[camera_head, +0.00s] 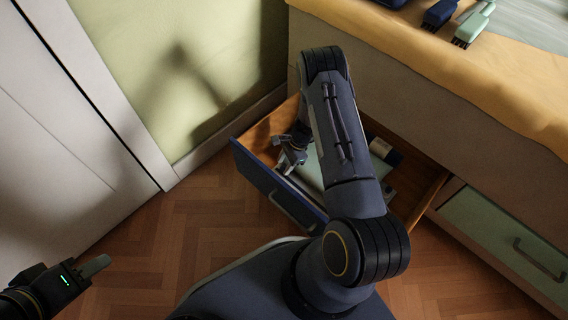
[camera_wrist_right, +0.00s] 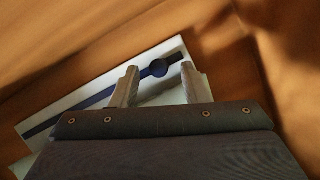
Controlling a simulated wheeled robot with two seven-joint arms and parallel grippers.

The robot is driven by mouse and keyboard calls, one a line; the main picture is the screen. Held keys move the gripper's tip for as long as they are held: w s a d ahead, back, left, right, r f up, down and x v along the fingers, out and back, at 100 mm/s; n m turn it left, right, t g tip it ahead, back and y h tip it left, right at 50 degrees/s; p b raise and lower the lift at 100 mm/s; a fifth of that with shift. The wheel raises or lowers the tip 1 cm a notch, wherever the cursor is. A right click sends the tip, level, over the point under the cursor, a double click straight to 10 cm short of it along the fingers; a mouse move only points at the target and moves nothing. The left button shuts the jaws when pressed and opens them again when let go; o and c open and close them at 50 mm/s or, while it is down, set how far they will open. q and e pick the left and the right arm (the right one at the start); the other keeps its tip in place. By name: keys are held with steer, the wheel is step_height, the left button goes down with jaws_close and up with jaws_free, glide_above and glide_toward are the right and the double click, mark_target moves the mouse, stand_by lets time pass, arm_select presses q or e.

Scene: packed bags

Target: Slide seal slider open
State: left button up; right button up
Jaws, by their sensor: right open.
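In the right wrist view, a pale flat bag (camera_wrist_right: 100,84) lies inside the wooden drawer. In the head view, my right gripper (camera_head: 290,158) is down in the open drawer, and my arm hides part of the inside. My left gripper (camera_head: 92,268) is at the lower left, over the floor, far from the bag.
The open drawer has a dark blue front (camera_head: 262,183) and also holds a pale sheet-like item (camera_head: 312,170) and a dark item (camera_head: 382,151). A shut green drawer (camera_head: 500,235) is to the right. Brushes (camera_head: 474,24) lie on the yellow-covered top. The floor at left is clear.

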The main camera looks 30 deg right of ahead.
steer(key=p+v, duration=0.2)
steer(key=v, duration=0.4)
steer(key=shift+d+r, duration=0.15)
steer(key=shift+r, duration=0.15)
